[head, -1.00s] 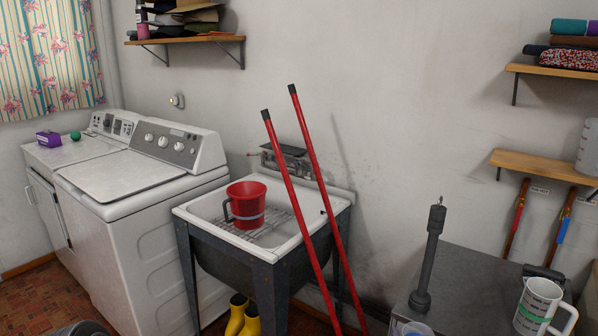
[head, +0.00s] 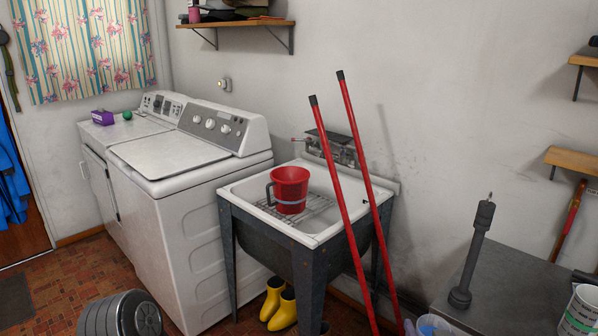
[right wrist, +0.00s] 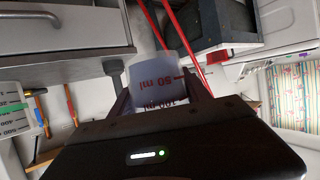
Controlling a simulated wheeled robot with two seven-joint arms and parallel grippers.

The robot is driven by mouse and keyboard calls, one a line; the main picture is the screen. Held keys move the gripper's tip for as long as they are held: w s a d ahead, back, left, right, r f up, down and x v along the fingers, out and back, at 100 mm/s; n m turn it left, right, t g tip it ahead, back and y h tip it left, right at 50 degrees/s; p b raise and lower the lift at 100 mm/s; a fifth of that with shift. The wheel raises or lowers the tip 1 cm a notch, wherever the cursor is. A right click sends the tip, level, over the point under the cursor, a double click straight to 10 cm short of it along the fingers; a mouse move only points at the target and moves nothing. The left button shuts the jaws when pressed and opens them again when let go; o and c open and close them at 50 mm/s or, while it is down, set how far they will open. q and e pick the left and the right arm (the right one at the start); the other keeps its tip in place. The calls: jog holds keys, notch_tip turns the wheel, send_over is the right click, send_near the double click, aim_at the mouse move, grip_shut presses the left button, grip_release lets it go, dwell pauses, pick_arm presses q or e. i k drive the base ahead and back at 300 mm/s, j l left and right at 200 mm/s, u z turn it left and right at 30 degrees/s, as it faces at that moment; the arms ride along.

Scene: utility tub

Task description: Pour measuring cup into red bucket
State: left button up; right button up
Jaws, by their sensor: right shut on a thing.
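The red bucket (head: 291,190) stands upright on a wire rack in the utility tub (head: 232,191), its handle side to the left. The measuring cup (right wrist: 157,82), pale with red ml marks, sits between the fingers of my right gripper (right wrist: 160,92), which is shut on it. In the head view only the top of the cup (head: 436,326) shows at the bottom edge, with blue inside. It is to the right of the bucket, apart from it. The gripper itself is mostly below that frame. My left gripper is not in view.
Two red poles (head: 341,190) lean in front of the tub's right side. A grey counter (head: 520,290) at right holds a dark upright tool (head: 472,255) and a larger jug (head: 583,312). Yellow boots (head: 282,308) stand under the tub. A washer (head: 190,240) is left of it.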

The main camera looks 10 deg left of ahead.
aim_at(289, 184)
jog(key=i+j+u, duration=0.2)
jog(key=i+j, duration=0.5)
jog(key=i+j+u, duration=0.2)
jog(key=i+j, duration=0.5)
jog(key=i+j+u, duration=0.2)
jog(key=i+j, duration=0.45)
jog(key=i, duration=0.15)
